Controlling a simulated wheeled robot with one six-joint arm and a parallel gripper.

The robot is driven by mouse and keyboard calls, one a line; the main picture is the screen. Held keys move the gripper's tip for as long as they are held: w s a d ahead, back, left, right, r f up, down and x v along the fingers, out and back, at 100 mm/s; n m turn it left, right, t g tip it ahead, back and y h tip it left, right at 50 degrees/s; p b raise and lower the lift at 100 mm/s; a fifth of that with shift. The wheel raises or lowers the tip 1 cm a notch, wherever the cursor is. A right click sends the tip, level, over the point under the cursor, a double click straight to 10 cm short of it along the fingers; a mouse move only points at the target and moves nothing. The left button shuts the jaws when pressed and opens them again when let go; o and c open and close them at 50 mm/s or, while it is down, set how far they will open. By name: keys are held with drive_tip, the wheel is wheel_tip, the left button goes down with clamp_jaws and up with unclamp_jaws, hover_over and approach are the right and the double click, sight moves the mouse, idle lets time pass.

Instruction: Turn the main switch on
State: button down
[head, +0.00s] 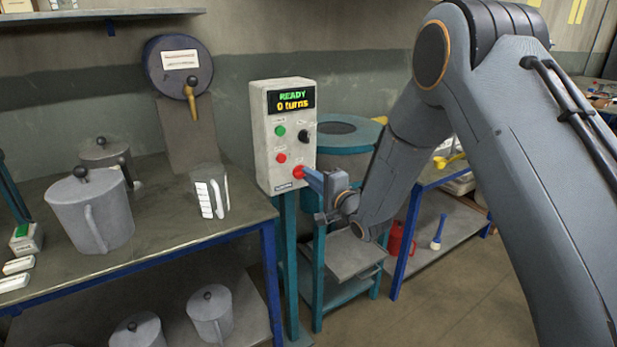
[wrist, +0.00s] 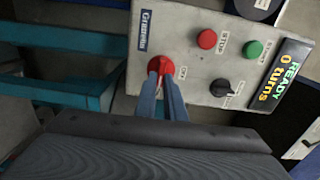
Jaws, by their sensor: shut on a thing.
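The control box (head: 264,150) stands on a teal post and its display reads "READY" and "0 turns". The main switch (head: 298,172) is a red rotary knob low on the box's front. It also shows in the wrist view (wrist: 161,65), where my gripper's two fingers cover part of it. My gripper (head: 306,174) reaches the box from the right, and its fingertips (wrist: 161,72) are shut on the red knob. The knob's exact angle is hard to tell behind the fingers.
The box also has a green button (head: 280,131), a red button (head: 281,158) and a black knob (head: 304,136). A teal-rimmed drum machine (head: 368,134) stands just behind. Left is a bench (head: 150,215) with lidded pots (head: 92,205) and a jug (head: 209,190).

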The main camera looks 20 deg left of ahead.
drive_tip(key=shift+d+f+m, duration=0.15)
drive_tip(key=shift+d+m, duration=0.05)
drive_tip(key=shift+m, duration=0.1)
drive_tip(key=c, duration=1.8)
unclamp_jaws()
drive_tip(key=shift+w+d, duration=0.1)
drive_tip(key=shift+c, duration=0.2)
drive_tip(key=v, duration=0.7)
drive_tip(key=shift+s+b, duration=0.4)
drive_tip(key=shift+b, duration=0.05)
drive_tip(key=shift+d, duration=0.1)
